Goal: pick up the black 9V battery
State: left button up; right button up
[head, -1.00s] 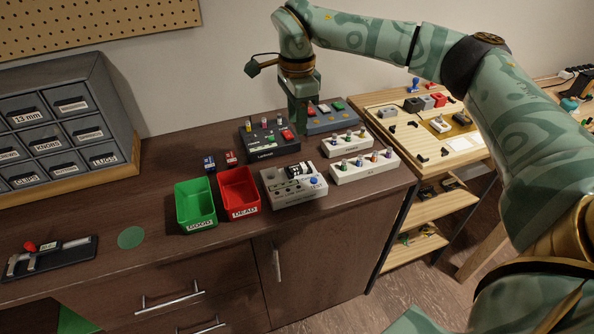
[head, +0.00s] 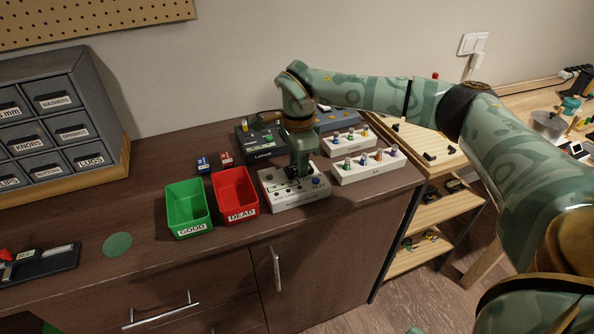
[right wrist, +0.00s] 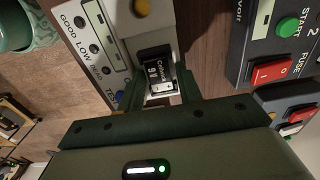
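The black 9V battery (right wrist: 157,66) sits in the pale grey battery tester (right wrist: 103,40), its label upside down in the right wrist view. In the head view the tester (head: 283,196) stands right of the red bin, and my right gripper (head: 299,172) is down over it, mostly hiding the battery. In the right wrist view the fingers of my right gripper (right wrist: 161,92) are spread, one on each side of the battery's near end. I cannot tell whether they touch it. My left gripper is out of view.
The green GOOD bin (head: 188,226) and red DEAD bin (head: 236,207) stand left of the tester. Small blue (head: 202,164) and red (head: 226,159) items lie behind the bins.

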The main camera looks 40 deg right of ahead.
jog(key=c, duration=0.6)
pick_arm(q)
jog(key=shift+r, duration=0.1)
pick_arm(e)
jog(key=shift+r, duration=0.15)
jog(key=shift+c, duration=0.2)
jog(key=shift+r, duration=0.2)
notch_tip(320, 180, up, 3)
jog(key=shift+f+p, duration=0.2)
jog(key=shift+p, duration=0.65)
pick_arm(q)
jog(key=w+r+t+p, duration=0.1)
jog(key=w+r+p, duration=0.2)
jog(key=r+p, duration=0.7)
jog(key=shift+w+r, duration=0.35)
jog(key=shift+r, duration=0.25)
pick_arm(e)
jog(key=s+a+r, duration=0.2)
jog(key=s+r, duration=1.1)
jog(key=r, duration=0.1)
jog(key=shift+s+a, duration=0.4)
